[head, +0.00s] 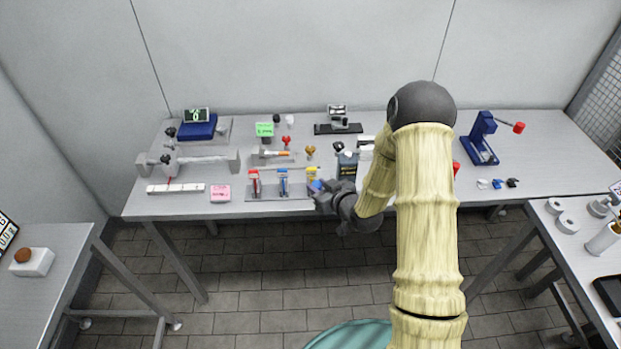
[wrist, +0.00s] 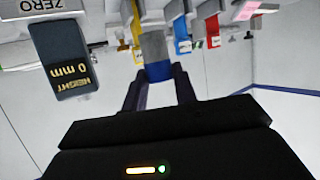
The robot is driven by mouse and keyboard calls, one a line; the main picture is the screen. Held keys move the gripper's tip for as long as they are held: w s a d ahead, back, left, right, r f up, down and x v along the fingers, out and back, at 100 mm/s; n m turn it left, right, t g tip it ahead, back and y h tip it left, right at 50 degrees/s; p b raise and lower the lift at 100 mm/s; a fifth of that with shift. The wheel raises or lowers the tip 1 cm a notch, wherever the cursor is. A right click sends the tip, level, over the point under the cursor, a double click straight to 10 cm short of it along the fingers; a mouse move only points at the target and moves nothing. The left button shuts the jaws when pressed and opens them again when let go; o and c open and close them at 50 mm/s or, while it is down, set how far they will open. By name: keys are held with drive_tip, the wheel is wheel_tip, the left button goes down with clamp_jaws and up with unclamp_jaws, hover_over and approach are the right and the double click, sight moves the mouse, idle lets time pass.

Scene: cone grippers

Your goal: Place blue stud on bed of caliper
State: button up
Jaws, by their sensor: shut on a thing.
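My gripper (wrist: 158,88) is shut on the blue stud (wrist: 158,72), which shows as a blue piece between the fingertips in the wrist view. A grey part shows directly beyond it; I cannot tell whether they are joined. In the head view my gripper (head: 321,190) is at the table's front edge, right of the coloured holders, with a bit of blue at its tip. A dark instrument (wrist: 66,62) reading "HEIGHT 0 mm" is left of the stud in the wrist view; it also stands just behind my gripper in the head view (head: 347,165). I cannot tell for sure that it is the caliper.
A grey rack (head: 268,194) with red, blue and yellow holders stands left of my gripper. A pink block (head: 220,193), a white strip (head: 175,188) and a green display (head: 264,130) are further left. A blue press (head: 481,140) stands right. My arm covers part of the table.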

drive_tip(key=s+d+f+m+t+h+b, duration=0.1)
drive_tip(key=s+d+f+m+h, duration=0.1)
drive_tip(key=f, duration=0.4)
drive_tip(key=s+d+f+m+h+b, duration=0.2)
drive_tip(key=s+d+f+m+h, duration=0.1)
drive_tip(key=d+f, duration=0.3)
drive_tip(key=shift+s+d+m+t+h, duration=0.3)
drive_tip(key=shift+d+m+t+h, duration=0.15)
drive_tip(key=shift+d+h, duration=0.35)
drive_tip(key=shift+a, duration=0.15)
